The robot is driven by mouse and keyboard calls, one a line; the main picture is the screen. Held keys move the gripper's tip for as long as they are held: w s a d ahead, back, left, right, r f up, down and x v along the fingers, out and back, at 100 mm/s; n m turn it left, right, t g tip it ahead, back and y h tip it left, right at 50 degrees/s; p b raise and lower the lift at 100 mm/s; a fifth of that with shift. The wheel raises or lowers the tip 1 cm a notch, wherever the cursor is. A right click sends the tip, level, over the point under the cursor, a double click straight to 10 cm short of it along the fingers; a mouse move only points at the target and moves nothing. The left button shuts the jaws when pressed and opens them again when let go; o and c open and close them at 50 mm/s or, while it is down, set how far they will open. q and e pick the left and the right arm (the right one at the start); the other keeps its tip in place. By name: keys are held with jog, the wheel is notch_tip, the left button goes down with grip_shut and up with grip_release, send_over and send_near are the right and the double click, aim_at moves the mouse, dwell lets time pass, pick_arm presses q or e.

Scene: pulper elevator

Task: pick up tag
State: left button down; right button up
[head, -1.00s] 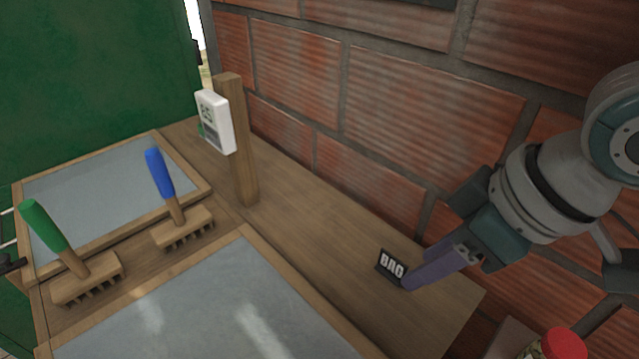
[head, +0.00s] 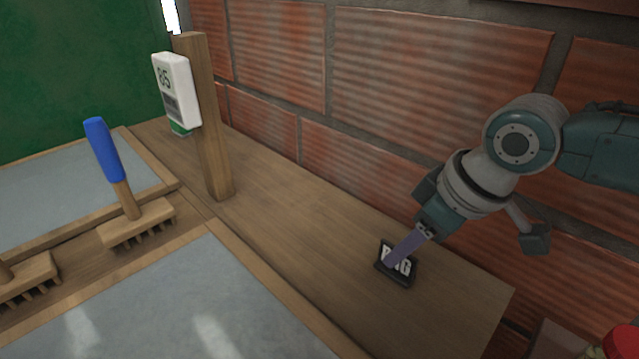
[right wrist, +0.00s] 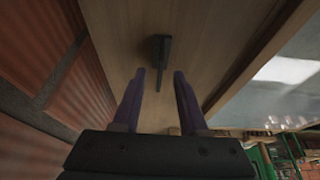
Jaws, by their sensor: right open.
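The tag (head: 397,264) is a small black plate with white lettering. It stands on the wooden worktop near the brick wall at the right in the head view. My right gripper (head: 394,262) is in front of the tag in the head view and hides part of its lettering. In the right wrist view the tag shows as a thin dark edge-on shape (right wrist: 160,60) beyond the gap between the fingers (right wrist: 159,76). The purple fingers are apart with nothing between them. My left gripper is not in view.
A grey panel (head: 200,300) lies in front. The brick wall (head: 430,80) runs close behind the worktop (head: 290,205). A red lid (head: 622,342) shows at lower right.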

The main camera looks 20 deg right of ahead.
aim_at(403, 273)
jog(key=x, duration=0.2)
jog(key=shift+w+f+b, duration=0.1)
jog(key=shift+f+b, duration=0.15)
jog(key=shift+b, duration=0.05)
grip_shut()
dwell(0.3)
